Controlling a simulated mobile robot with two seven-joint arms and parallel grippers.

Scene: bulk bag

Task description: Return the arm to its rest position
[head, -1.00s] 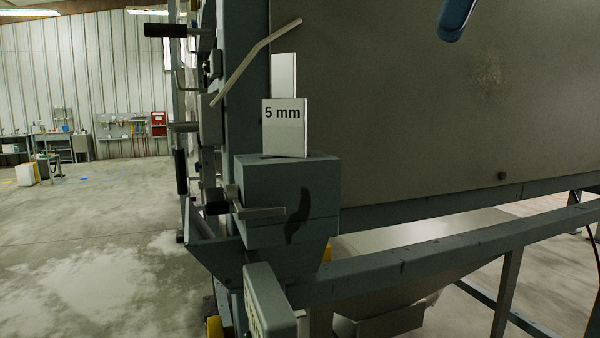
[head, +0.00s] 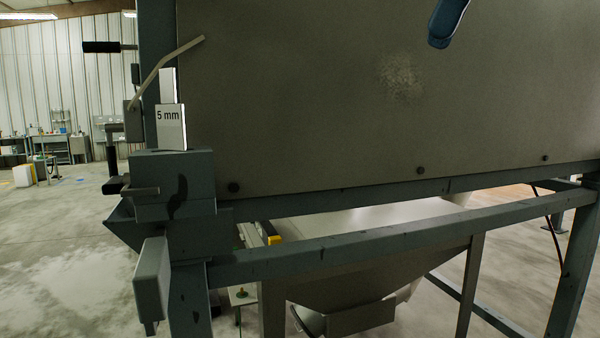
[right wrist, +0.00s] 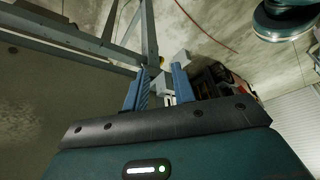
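The end of my right gripper (head: 447,22) shows as a dark blue shape at the top edge of the head view, in front of the large grey panel. In the right wrist view, my right gripper (right wrist: 161,72) has its two blue fingers apart, with nothing held between them. A grey panel lies to their left in that view, and frame beams lie beyond. My left gripper is in neither view.
A large grey hopper panel (head: 300,100) fills the head view above a steel frame beam (head: 400,237). A plate marked 5 mm (head: 171,130) stands in a grey box (head: 175,185) at left. Open concrete floor (head: 60,250) lies further left.

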